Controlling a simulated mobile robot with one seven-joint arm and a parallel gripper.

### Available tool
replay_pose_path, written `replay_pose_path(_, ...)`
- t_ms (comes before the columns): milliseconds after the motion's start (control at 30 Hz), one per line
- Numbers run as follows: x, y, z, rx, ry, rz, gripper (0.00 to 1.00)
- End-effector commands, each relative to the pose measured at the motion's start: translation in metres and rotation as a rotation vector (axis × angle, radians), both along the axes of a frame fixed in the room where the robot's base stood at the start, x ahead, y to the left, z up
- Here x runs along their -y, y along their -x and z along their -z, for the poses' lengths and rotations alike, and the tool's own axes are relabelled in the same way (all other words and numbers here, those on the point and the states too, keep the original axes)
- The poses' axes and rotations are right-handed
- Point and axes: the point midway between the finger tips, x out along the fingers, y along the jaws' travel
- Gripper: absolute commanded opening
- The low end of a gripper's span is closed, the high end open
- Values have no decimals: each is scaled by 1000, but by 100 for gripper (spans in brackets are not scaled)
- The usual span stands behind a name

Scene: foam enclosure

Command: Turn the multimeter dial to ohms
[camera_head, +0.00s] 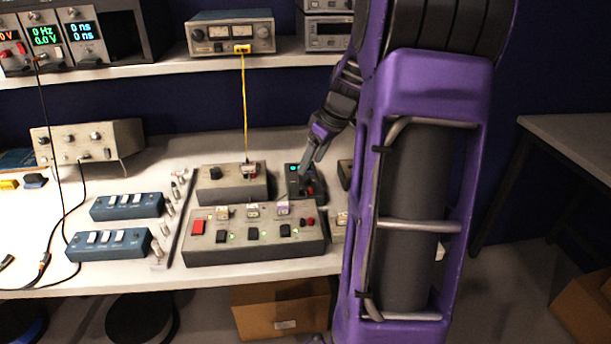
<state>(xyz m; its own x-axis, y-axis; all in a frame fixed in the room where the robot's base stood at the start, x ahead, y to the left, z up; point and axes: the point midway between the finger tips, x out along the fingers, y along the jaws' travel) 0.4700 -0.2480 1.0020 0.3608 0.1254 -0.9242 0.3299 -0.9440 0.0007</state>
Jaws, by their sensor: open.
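A small dark device with a lit cyan screen, which looks like the multimeter (293,185), lies on the bench behind the grey switch box. Its dial is too small and too covered to make out, so its setting cannot be told. My gripper (307,165) comes down from the upper right and its fingertips are at the device, over its right part. The jaws are open. Whether the fingertips touch the device or the dial cannot be told.
A grey switch box (255,248) stands in front, and a smaller grey box (228,190) with a yellow cable (245,110) stands left. Blue switch boxes (125,206) lie further left. A shelf (130,68) with instruments runs above. My purple arm hides the bench's right part.

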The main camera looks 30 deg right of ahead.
Motion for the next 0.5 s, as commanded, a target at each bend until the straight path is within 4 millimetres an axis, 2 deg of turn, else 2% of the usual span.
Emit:
replay_pose_path(33, -2, -4, 12, -3, -3, -2, 66)
replay_pose_path(200, -5, -14, 37, -2, -1, -1, 66)
replay_pose_path(500, -7, -20, 51, 0, 1, 1, 66)
